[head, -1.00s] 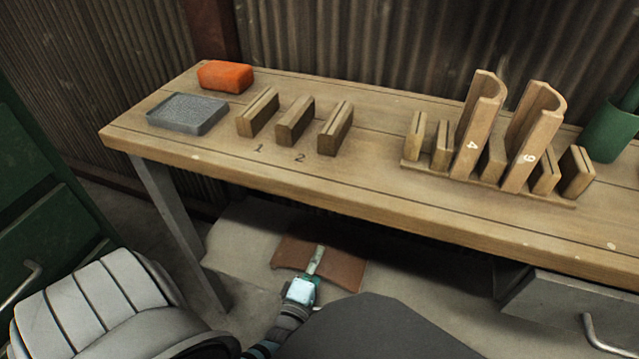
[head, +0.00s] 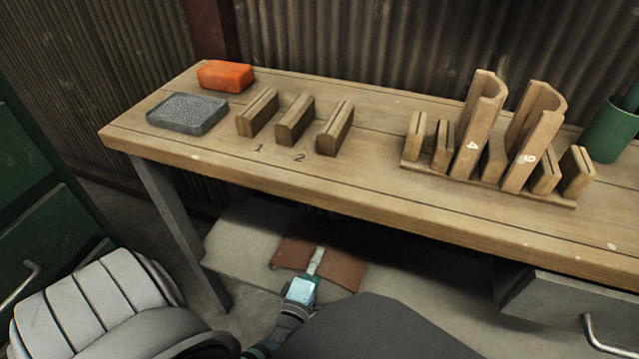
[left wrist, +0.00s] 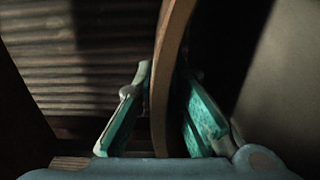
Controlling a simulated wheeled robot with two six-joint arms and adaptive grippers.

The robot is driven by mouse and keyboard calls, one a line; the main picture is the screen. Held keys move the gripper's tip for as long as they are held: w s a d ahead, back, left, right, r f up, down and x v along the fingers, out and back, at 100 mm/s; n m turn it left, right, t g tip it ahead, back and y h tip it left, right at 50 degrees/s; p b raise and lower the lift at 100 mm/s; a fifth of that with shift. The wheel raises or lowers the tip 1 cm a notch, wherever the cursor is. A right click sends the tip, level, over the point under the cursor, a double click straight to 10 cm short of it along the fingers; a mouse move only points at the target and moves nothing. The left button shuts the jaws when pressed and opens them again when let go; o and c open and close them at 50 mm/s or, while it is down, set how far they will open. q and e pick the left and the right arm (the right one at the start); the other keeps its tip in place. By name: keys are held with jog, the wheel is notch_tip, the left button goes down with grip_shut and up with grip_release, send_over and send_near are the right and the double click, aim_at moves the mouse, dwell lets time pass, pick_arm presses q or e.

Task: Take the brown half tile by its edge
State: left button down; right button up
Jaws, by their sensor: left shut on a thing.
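The brown half tile (head: 343,270) shows below the front edge of the bench in the head view. My left gripper (head: 316,260) reaches it from below and is shut on it. In the left wrist view the tile (left wrist: 166,70) appears as a thin, curved upright edge. It runs between the two green fingers of my left gripper (left wrist: 163,95), one on each side. I cannot tell whether the tile touches the surface beneath it. My right gripper is in neither view.
The wooden bench (head: 250,165) overhangs the tile. On it are an orange block (head: 225,76), a grey tray (head: 187,113), slotted wooden blocks (head: 295,120) and a rack (head: 478,180) with two curved pieces. A pale slab (head: 235,245) lies under the bench. A grey drawer (head: 570,308) is at the right.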

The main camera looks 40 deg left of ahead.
pick_arm(q)
jog(key=shift+r, duration=0.2)
notch_tip(320, 180, up, 5)
jog(key=p, duration=0.5)
jog(key=shift+f, duration=0.1)
